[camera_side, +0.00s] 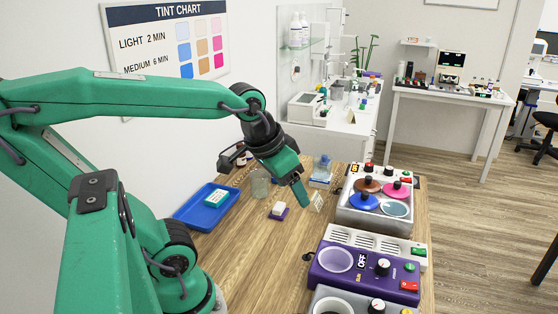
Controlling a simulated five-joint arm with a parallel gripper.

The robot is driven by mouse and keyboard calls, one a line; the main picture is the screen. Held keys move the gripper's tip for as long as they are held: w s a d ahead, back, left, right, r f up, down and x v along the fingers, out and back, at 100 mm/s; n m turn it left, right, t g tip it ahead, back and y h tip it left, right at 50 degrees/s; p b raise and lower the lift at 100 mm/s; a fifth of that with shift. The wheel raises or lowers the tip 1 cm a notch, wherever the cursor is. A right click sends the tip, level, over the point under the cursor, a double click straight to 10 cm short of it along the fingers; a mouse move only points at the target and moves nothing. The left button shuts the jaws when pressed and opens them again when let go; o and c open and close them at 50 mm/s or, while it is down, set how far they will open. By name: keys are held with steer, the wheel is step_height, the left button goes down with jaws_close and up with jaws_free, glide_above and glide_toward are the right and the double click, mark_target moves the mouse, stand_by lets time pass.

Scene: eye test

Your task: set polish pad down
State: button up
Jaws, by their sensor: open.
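A small white and purple block (278,211), which looks like the polish pad, lies on the wooden table (245,250). My gripper (302,197) points down just right of and above this block, apart from it in the picture. It is open, and nothing shows between its fingers; one finger largely hides the other. Whether the fingertips touch the table cannot be told.
A blue tray (184,219) with a teal and white box (216,197) lies at the left. A glass (260,184) stands behind the block. A small pale card (316,202) is beside my gripper. A tint warmer (372,218) and a purple unit (345,278) line the right side.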

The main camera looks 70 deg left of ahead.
steer(key=shift+s+d+m+t, duration=0.3)
steer(key=shift+s+d+m, duration=0.2)
steer(key=shift+s+d, duration=0.55)
